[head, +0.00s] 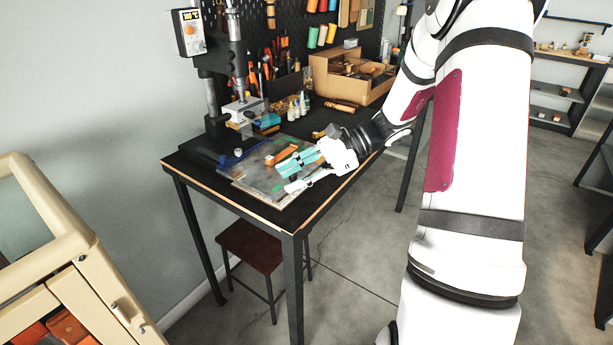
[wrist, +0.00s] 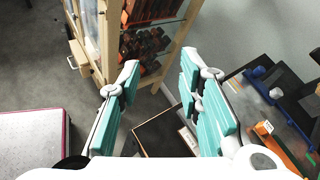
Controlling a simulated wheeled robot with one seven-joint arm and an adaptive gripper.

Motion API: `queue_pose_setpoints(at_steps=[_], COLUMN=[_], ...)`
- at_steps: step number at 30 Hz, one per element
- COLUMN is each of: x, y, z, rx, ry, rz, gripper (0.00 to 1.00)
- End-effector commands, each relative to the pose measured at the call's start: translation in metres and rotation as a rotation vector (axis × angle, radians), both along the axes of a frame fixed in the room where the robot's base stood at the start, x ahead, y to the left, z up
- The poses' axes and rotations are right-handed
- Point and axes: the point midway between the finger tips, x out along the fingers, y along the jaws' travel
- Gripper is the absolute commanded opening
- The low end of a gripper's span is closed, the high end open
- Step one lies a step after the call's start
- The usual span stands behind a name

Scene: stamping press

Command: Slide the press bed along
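The stamping press (head: 213,95) stands on the far left end of the black table in the head view. A silver block with a blue part (head: 266,121) sits under its ram, above the black base (head: 205,150). I cannot tell exactly which part is the sliding bed. My gripper (head: 283,177), with teal finger pads, is over the table's front part, to the right and nearer than the press. The wrist view shows its fingers (wrist: 160,62) spread apart with nothing between them. The black base (wrist: 292,98) is at the right there.
A flat grey mat (head: 252,178) with an orange-handled tool (head: 280,156) lies beneath my gripper. Small bottles (head: 298,106) and a wooden organiser (head: 350,78) stand behind. A stool (head: 250,246) is below the table. A cream-framed cabinet (head: 75,270) is at the lower left.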

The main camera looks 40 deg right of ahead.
Motion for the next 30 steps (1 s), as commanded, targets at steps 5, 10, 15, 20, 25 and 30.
queue_pose_setpoints(at_steps=[5, 10, 15, 20, 25, 30], x=[0.029, 0.038, 0.040, 0.047, 0.061, 0.076], y=[-0.066, -0.111, -0.130, -0.125, -0.109, -0.093], z=[-0.050, -0.079, -0.090, -0.091, -0.091, -0.091], rx=[0.269, 0.440, 0.511, 0.517, 0.515, 0.514], ry=[0.029, 0.024, 0.017, 0.017, 0.017, 0.017], rz=[-0.238, -0.387, -0.449, -0.453, -0.450, -0.451], gripper=[0.33, 0.33, 0.33, 0.33, 0.33, 0.33])
